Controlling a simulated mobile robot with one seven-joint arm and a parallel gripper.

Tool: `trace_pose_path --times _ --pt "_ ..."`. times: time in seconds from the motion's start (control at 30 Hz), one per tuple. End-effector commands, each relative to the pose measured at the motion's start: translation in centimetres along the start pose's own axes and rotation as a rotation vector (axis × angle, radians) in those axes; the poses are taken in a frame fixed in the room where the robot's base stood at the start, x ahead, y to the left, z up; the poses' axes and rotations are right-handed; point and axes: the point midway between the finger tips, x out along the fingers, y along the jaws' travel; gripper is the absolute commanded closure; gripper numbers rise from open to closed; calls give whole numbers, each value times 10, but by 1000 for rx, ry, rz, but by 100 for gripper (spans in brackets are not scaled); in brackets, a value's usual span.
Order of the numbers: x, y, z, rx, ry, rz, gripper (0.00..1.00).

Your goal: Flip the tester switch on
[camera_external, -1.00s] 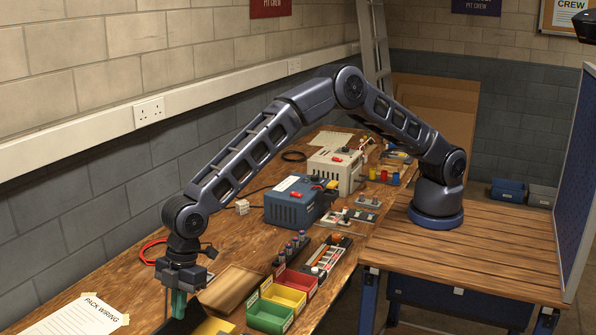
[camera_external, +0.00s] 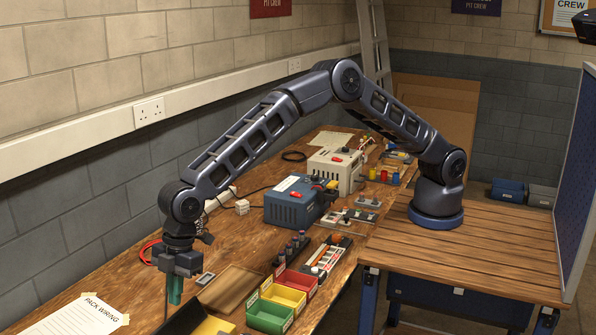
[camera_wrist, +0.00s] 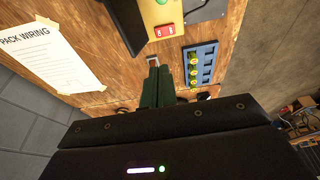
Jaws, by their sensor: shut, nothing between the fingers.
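My gripper (camera_external: 175,302) is shut and empty, with its green fingers pointing down over the near-left end of the bench. In the wrist view its closed fingertips (camera_wrist: 158,70) show beside a small metal bracket-like part (camera_wrist: 153,60); I cannot tell whether they touch. A yellow and black box (camera_wrist: 160,14), apparently the tester, lies just beyond the fingertips in the wrist view.
A blue board (camera_wrist: 209,52) with several yellow-green parts lies right of the fingers in the wrist view. A PACK WIRING sheet (camera_external: 75,318) lies to the left. Red, yellow and green bins (camera_external: 268,316), a wooden tray (camera_external: 229,287) and a blue power unit (camera_external: 294,205) stand to the right.

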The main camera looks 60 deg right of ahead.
Motion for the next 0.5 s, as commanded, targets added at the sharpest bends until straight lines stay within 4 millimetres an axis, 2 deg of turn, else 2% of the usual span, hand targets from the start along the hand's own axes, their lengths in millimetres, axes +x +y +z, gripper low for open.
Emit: trace_pose_path --times 0.27,0.5 --pt "3 -1 0 -1 0 0 100" --pt "32 -2 0 -1 -1 -1 100"
